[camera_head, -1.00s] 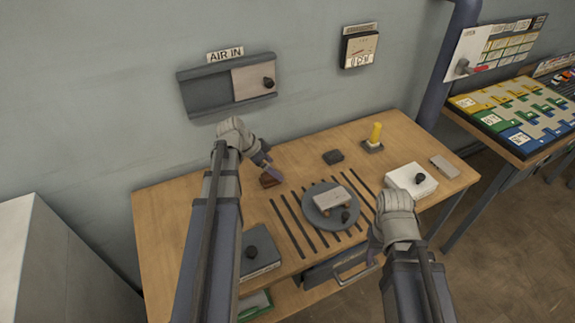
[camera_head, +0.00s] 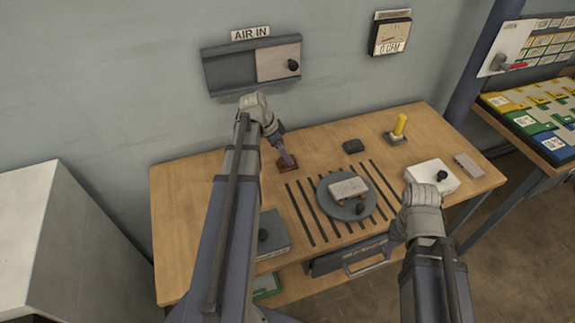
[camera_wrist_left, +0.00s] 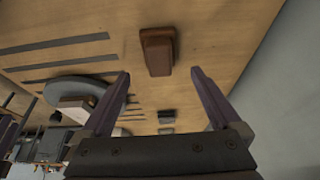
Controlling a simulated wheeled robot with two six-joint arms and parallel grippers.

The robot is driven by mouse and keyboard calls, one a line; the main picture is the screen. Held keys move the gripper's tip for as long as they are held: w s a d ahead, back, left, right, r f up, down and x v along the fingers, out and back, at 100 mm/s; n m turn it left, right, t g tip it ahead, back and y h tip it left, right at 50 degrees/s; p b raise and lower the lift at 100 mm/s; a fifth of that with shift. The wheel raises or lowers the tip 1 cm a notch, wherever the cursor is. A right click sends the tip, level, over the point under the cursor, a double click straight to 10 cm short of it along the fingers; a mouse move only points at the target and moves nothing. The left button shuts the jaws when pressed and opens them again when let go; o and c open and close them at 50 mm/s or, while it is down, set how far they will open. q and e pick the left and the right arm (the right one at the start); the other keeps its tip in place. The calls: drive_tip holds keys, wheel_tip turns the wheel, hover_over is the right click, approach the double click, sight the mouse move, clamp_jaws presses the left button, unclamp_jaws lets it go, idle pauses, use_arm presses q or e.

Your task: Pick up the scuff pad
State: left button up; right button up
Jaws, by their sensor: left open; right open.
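The scuff pad, a reddish-brown block (camera_head: 287,166), lies on the left part of the wooden bench top. In the left wrist view the pad (camera_wrist_left: 157,50) shows whole, just past the fingertips and lined up with the gap between them. My left gripper (camera_head: 289,161) is open and empty beside the pad, partly covering it in the head view; its two purple fingers also show apart in the left wrist view (camera_wrist_left: 161,73).
A round grey plate (camera_head: 335,205) with a light block stands on the slotted middle of the bench (camera_head: 185,210). A small dark block (camera_head: 353,146) and a yellow peg (camera_head: 400,125) are behind right.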

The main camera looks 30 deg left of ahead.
use_arm(q)
drive_tip(key=b+x, duration=0.2)
drive_tip(key=x, duration=0.1)
drive_tip(key=b+x, duration=0.1)
drive_tip(key=b, duration=0.1)
drive_tip(key=shift+s+a+f, duration=0.25)
drive_tip(key=shift+s+f, duration=0.05)
drive_tip(key=shift+f, duration=0.05)
drive_tip(key=shift+w+d+f+b, duration=0.2)
drive_tip(key=shift+f+b, duration=0.2)
drive_tip(key=shift+b, duration=0.15)
drive_tip(key=shift+r, duration=0.1)
drive_tip(key=shift+c, duration=0.4)
drive_tip(key=c, duration=1.4)
drive_tip(key=shift+r, duration=0.1)
wheel_tip(320, 180, up, 10)
drive_tip(key=p, duration=1)
